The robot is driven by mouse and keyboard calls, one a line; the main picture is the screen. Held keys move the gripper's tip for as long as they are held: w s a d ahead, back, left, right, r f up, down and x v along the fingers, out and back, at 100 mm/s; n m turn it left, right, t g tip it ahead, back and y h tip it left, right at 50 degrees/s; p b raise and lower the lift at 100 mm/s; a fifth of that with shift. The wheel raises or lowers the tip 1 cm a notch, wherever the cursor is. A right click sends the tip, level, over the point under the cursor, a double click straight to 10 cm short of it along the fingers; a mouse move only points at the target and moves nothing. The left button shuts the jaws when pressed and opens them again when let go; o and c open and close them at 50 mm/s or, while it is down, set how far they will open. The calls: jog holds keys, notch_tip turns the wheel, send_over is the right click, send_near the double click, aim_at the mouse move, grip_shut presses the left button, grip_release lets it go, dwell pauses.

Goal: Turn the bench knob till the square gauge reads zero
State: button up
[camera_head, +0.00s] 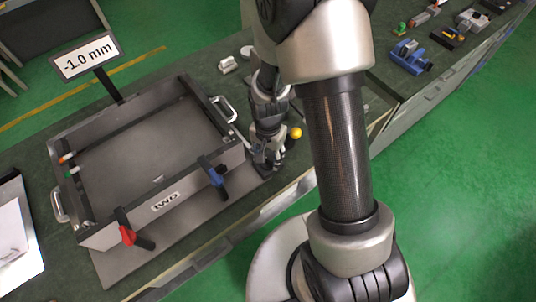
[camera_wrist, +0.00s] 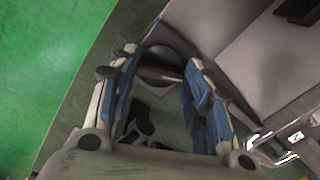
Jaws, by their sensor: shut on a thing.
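The square gauge (camera_head: 86,56) is a white panel in a dark frame on a post behind the metal frame. It reads -1.0 mm. My gripper (camera_head: 266,166) points down at the bench just right of the metal frame, near the bench's front edge. In the wrist view my gripper (camera_wrist: 160,68) has its blue-padded fingers on either side of a dark round part, which I take for the bench knob (camera_wrist: 158,60). The fingers are shut on it. A light line crosses it. In the head view my gripper hides most of the knob.
The metal frame (camera_head: 128,112) has handles, a red clamp (camera_head: 126,234) and a blue clamp (camera_head: 210,172). A yellow ball (camera_head: 295,132) is close to the right of my gripper. Several tools, including a blue one (camera_head: 410,57), lie at the back right. Green floor is clear at right.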

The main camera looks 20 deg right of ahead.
aim_at(268, 158)
jog(key=n, duration=0.4)
jog(key=shift+n, duration=0.3)
jog(key=shift+n+b, duration=0.3)
jog(key=shift+n, duration=2.3)
jog(key=o, duration=1.1)
jog(key=shift+c, duration=0.2)
jog(key=shift+r, duration=0.1)
notch_tip(268, 158, up, 12)
